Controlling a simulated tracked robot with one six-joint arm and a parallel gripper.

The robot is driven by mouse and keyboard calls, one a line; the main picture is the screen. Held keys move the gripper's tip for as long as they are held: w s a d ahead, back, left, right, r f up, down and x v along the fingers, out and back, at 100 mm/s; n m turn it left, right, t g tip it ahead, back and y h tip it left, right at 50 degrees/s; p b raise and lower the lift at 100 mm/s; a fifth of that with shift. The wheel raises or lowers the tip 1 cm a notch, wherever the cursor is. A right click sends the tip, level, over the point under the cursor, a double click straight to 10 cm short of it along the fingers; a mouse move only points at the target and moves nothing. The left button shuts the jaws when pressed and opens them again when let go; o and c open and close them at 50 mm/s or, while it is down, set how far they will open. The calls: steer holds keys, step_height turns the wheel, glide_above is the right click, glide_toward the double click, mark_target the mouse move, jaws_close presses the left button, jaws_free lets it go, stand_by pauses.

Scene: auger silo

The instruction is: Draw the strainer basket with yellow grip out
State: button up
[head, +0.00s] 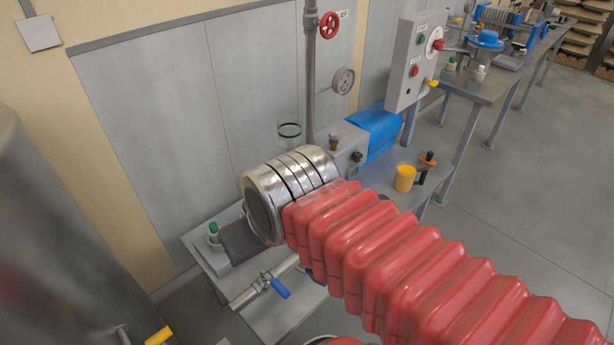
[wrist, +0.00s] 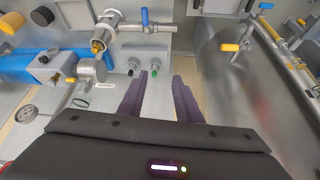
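In the wrist view, a steel pipe fitting (wrist: 108,32) branches at an angle, with a small brass-yellow piece (wrist: 97,46) at its lower end. That piece may be the yellow grip of the strainer basket; I cannot tell for sure, and no basket body shows. My gripper (wrist: 160,78) is open and empty, its two dark fingers apart over the pale bench top. The fitting is up and left of the fingertips, clear of them. In the head view, my dark gripper (head: 240,240) is mostly hidden behind my wrist, and the fitting is not visible.
A blue-handled valve (head: 280,288) sits on the pipe, also seen in the wrist view (wrist: 145,17). A steel tank (head: 50,240) with a yellow lever (head: 158,336) is at left.

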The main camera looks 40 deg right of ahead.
steer(key=o, duration=0.4)
steer(key=shift+w+d+r, duration=0.1)
steer(key=shift+w+d, duration=0.05)
steer(key=shift+w, duration=0.15)
steer(key=o, duration=0.3)
steer(key=shift+n+g+h, duration=0.3)
steer(key=shift+n+g, duration=0.4)
steer(key=shift+n, duration=0.2)
steer(key=w+d, duration=0.1)
steer(key=w, duration=0.1)
steer(key=w+d, duration=0.2)
steer(key=w, duration=0.1)
steer(key=shift+w+d, duration=0.3)
steer(key=shift+d, duration=0.05)
steer(key=w+d+f+n+g, duration=0.1)
steer(key=w+d+f, duration=0.3)
steer(key=d, duration=0.3)
steer(key=w+d+f+n+g, duration=0.1)
steer(key=w+d+f+n, duration=0.1)
steer(key=w+d+f, duration=0.2)
steer(key=w+d+f+n+g, duration=0.2)
steer(key=w+d+f, duration=0.3)
steer(key=d, duration=0.5)
steer(key=shift+f, duration=0.35)
steer(key=shift+f, duration=0.1)
step_height(320, 180, down, 14)
steer(key=shift+r, duration=0.2)
